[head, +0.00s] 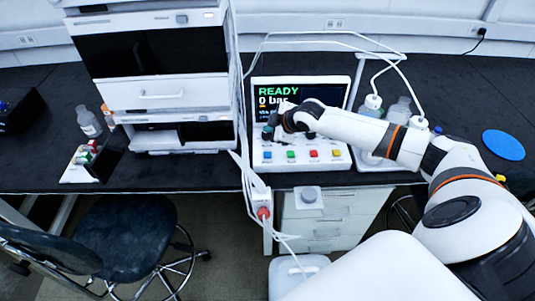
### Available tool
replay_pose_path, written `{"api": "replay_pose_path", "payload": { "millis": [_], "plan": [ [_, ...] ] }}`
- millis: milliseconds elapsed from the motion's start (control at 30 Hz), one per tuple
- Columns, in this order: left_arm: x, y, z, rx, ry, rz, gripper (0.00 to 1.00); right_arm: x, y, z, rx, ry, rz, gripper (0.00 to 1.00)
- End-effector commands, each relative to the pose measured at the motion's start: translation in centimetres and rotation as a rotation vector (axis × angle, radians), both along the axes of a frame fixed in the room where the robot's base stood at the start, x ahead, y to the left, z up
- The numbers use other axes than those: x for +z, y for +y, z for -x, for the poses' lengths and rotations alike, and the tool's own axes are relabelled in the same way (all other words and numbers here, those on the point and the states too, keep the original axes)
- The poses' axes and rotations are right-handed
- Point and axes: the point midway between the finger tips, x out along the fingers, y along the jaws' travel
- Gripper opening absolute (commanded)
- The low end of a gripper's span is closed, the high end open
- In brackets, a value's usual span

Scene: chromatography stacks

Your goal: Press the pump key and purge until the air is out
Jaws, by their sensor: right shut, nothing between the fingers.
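The control panel (325,166) stands at the bench's front edge. My right gripper (268,132) is shut and empty, over the panel's left part just above the blue key. I cannot tell whether it touches the panel. My left gripper is not in view.
The instrument stack (160,90) stands left of the panel. Bottles with white tubing, one capped white (373,102), stand behind my right arm. A blue disc (503,145) lies at right. A stool (125,235) and a white canister (290,270) are below the bench.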

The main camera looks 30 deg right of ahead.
Motion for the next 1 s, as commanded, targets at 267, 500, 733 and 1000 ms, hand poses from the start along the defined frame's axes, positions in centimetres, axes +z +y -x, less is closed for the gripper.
{"api": "replay_pose_path", "payload": {
  "millis": [267, 500, 733, 1000],
  "plan": [
    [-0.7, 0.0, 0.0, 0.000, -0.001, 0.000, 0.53, -0.7, 0.1, 0.0, 0.001, 0.001, 0.000, 0.00],
    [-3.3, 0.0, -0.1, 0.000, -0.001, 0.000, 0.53, -3.1, 0.1, 0.0, 0.002, 0.000, 0.000, 0.00],
    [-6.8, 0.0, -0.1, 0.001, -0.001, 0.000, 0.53, -6.2, 0.1, 0.1, 0.002, 0.000, 0.000, 0.00],
    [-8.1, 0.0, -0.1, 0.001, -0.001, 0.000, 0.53, -8.5, 0.0, 0.0, 0.000, 0.001, 0.000, 0.00]
  ]
}}
